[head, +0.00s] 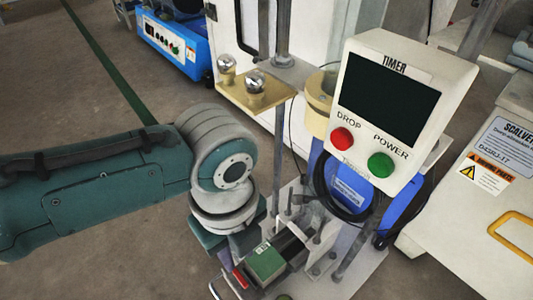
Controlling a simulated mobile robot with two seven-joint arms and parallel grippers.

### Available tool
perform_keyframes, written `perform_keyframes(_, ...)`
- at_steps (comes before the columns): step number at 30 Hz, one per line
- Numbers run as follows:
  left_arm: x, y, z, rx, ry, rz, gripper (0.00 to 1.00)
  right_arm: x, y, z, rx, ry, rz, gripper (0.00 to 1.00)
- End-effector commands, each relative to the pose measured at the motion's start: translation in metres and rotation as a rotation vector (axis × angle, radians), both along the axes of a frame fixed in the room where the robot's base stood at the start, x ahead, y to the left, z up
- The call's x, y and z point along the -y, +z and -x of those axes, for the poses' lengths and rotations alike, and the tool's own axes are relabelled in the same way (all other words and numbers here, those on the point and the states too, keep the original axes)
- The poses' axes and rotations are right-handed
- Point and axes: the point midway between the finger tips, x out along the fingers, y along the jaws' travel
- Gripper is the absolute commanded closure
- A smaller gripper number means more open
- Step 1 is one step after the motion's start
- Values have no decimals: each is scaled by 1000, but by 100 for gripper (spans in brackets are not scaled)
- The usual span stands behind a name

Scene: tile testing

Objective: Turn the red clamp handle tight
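The red clamp handle (240,277) is a small red grip low in the head view, at the left end of the clamp on the machine's base. A green block (265,263) sits in the clamp beside it. My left arm reaches in from the left and its wrist bends down just above and left of the handle. My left gripper (232,242) is mostly hidden under the wrist, so I cannot tell whether its fingers are open or touch the handle. My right gripper is not in view.
The timer box (390,105) with red and green buttons stands right of the clamp. Metal posts and a beige plate (255,90) with two silver knobs rise behind it. A white machine (490,185) stands at right. A blue machine (172,42) stands at the back left.

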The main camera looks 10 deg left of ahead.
Motion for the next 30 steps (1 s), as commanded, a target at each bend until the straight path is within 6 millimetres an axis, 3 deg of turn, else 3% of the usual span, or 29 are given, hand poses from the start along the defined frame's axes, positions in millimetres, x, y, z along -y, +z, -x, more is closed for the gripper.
perform_keyframes(5, -1, -16, 0, 0, -1, -1, 72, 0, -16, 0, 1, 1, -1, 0)
perform_keyframes(16, -1, -82, 0, 1, 2, -1, 72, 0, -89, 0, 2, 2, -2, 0)
perform_keyframes(21, 0, -99, 0, 0, 1, -1, 72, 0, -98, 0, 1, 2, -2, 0)
perform_keyframes(30, 0, -99, 0, -1, 1, -1, 76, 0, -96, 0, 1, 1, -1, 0)
